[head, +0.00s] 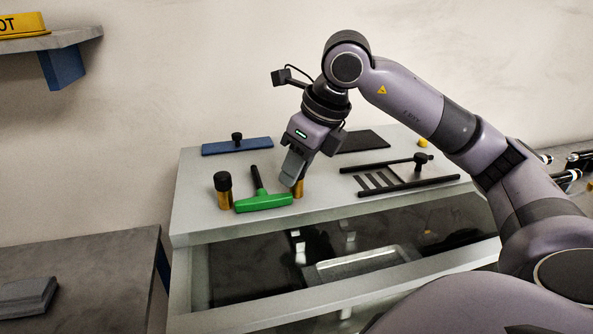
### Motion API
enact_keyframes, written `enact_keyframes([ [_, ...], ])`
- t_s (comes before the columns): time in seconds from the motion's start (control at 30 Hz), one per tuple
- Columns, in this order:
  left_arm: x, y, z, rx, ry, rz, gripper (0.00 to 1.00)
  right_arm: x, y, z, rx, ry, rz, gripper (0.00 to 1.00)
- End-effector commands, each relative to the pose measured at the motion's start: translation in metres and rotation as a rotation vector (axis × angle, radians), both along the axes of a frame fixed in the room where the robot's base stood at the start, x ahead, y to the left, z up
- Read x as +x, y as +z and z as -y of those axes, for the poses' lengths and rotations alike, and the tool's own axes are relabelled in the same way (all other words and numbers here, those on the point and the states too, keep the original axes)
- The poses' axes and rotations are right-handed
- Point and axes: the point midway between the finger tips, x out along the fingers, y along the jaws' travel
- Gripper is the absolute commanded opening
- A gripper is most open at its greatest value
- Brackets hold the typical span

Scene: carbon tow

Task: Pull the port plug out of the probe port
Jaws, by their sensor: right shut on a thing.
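On the top of a pale cabinet (205,228), a short brass port (299,189) stands directly under my right gripper. My right gripper (293,172) points down and is shut at the top of this port. Its fingers hide most of what they hold, which looks like the port plug; I cannot tell whether it is still seated. To the left stands a similar brass cylinder with a black cap (223,182), upright and apart from the gripper. My left gripper is not in view.
A green T-handled tool (263,202) with a black shaft lies between the two brass pieces. A blue plate (237,147) with a black knob lies behind. Black bars (408,186) lie at the right. Below is an open-looking front with a metal tray (365,263).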

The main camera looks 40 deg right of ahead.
Motion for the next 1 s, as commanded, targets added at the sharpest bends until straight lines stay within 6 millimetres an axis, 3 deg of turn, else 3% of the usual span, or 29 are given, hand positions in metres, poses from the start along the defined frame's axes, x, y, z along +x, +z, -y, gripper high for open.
enact_keyframes([
  [0.43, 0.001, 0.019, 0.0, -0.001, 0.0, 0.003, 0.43, 0.0, 0.021, 0.0, 0.001, 0.0, 0.002, 0.0],
  [0.8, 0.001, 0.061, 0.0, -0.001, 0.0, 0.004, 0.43, 0.001, 0.071, -0.001, 0.003, 0.001, 0.005, 0.0],
  [0.9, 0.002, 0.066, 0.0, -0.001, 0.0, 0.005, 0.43, 0.001, 0.097, -0.001, 0.004, 0.003, 0.007, 0.0],
  [1.0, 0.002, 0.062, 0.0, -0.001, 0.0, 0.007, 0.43, 0.001, 0.111, -0.001, 0.003, 0.002, 0.006, 0.0],
])
